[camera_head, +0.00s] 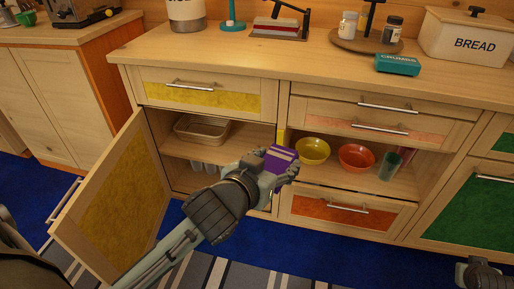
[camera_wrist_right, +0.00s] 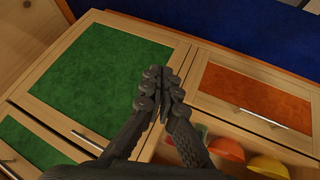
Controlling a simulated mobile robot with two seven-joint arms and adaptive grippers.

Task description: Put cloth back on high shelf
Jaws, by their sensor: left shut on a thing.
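A purple folded cloth (camera_head: 281,158) with pale bands is in the fingers of my left gripper (camera_head: 287,172). The gripper is shut on it, in front of the divider between the open left cabinet and the open niche. Inside the cabinet, the upper shelf (camera_head: 248,143) holds a beige basket (camera_head: 202,128) on its left, with bare board to the right of the basket. My right gripper (camera_head: 485,272) is at the bottom right edge of the head view. The right wrist view shows its fingertips (camera_wrist_right: 164,88) together with nothing between them.
The cabinet door (camera_head: 113,195) stands open at the left. Several glasses (camera_head: 205,166) stand below the shelf. A yellow bowl (camera_head: 313,150), an orange bowl (camera_head: 356,157) and a dark green cup (camera_head: 390,165) stand in the niche. Drawers above are shut.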

